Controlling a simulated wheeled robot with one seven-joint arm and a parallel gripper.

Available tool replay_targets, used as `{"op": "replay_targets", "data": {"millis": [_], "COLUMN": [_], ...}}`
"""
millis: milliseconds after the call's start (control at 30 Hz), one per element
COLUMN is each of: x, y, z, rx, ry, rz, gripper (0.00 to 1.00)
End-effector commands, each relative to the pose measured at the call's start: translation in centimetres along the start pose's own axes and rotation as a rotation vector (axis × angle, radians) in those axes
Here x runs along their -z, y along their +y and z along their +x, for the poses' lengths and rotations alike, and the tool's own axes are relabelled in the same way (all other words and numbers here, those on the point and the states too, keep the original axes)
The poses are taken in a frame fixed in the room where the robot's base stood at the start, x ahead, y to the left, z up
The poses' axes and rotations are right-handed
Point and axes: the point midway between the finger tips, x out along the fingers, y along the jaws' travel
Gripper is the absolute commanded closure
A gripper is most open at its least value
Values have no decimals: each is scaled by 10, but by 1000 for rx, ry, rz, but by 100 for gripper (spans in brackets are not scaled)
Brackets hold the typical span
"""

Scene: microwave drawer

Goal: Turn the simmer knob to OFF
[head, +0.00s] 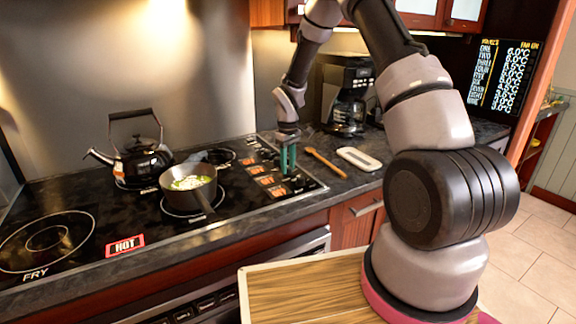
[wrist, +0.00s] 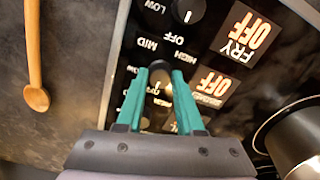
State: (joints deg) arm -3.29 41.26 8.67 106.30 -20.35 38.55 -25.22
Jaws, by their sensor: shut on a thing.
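My gripper (wrist: 160,72) points down at the cooktop's control panel, its teal fingers on either side of a dark round knob (wrist: 160,82). The fingers are closed on this knob and hide part of it. A panel label reading OFF (wrist: 215,82) is beside it; its smaller word is hard to read, but the knob appears to be the simmer knob. The neighbouring knob (wrist: 187,10) sits beside a label reading FRY OFF (wrist: 244,36). In the head view, my gripper (head: 288,170) stands at the right end of the cooktop, and the knob is hidden there.
A red HOT sign (head: 125,244) is at the front. A wooden spoon (head: 325,162), a white dish (head: 358,158) and a coffee maker (head: 352,98) are right of my gripper.

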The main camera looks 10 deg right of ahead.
Motion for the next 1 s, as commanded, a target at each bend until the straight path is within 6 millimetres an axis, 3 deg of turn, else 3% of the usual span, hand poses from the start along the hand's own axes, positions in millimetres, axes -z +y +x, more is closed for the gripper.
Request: {"op": "replay_targets", "data": {"millis": [167,200,267,667,1000], "x": [1,1,1,1,1], "y": [1,1,1,0,1], "z": [-1,-1,-1,-6,-69], "rx": [-2,-2,-2,-2,-3], "ry": [2,2,2,3,5], "rz": [-1,-1,-1,0,1], "gripper": [100,56,34,34,34]}}
